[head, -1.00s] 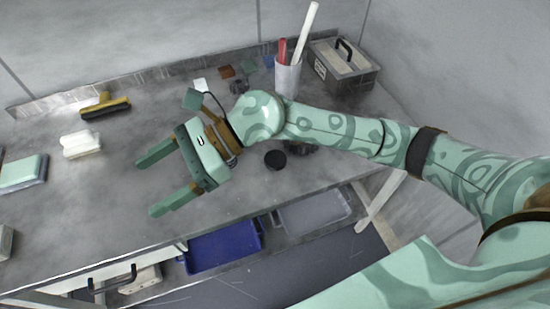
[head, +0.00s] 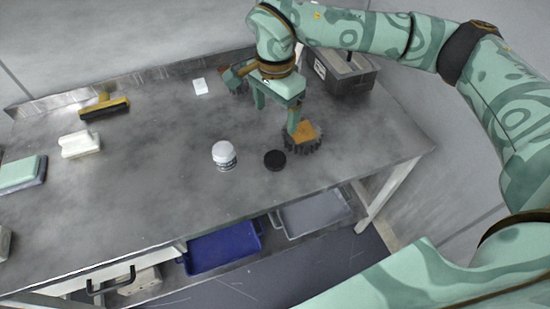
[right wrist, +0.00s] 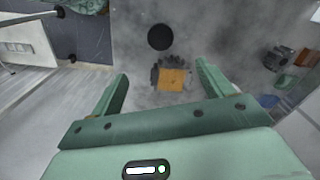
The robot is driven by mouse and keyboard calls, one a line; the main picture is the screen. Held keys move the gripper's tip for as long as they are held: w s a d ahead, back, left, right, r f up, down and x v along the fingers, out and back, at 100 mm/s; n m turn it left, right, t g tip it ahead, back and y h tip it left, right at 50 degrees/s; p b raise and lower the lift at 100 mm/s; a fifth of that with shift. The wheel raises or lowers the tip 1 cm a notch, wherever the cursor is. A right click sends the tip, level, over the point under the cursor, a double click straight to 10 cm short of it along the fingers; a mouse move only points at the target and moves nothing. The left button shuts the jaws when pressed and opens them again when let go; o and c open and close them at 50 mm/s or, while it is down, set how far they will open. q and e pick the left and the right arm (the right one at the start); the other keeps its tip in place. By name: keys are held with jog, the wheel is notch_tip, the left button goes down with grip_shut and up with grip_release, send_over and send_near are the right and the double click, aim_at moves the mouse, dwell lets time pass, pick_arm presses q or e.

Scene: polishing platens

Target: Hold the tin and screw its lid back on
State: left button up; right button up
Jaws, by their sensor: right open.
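A small white round tin (head: 225,155) with print on its lower side stands upright on the grey bench. A flat black disc (head: 274,160), perhaps the lid, lies to its right, apart from it; it also shows in the right wrist view (right wrist: 160,37). My right gripper (head: 276,115) is open and empty. It points down near a dark toothed block with an orange top (head: 304,135). In the right wrist view that block (right wrist: 172,78) shows between the open fingertips (right wrist: 160,72). Whether a finger touches it is unclear. My left gripper is out of view.
A grey lidded box (head: 340,75) stands at the back right behind my right arm. A yellow-and-black brush (head: 105,107), a white block (head: 79,144) and a green pad (head: 20,173) lie at left. The bench's middle is clear. A blue tray (head: 222,250) sits below.

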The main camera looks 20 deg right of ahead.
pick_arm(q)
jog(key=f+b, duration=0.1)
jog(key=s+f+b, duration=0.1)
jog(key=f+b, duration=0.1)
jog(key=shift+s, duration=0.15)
pick_arm(e)
send_over(275, 159)
notch_tip(275, 159, down, 11)
jog(key=shift+r, duration=0.1)
notch_tip(275, 159, down, 5)
jog(key=b, duration=0.2)
jog(key=shift+f+b, duration=0.2)
jog(key=shift+b, duration=0.2)
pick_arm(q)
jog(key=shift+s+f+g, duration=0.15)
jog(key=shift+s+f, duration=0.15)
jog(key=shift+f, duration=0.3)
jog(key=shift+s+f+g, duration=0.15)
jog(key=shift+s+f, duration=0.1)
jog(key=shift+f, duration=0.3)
pick_arm(e)
jog(key=c, duration=1)
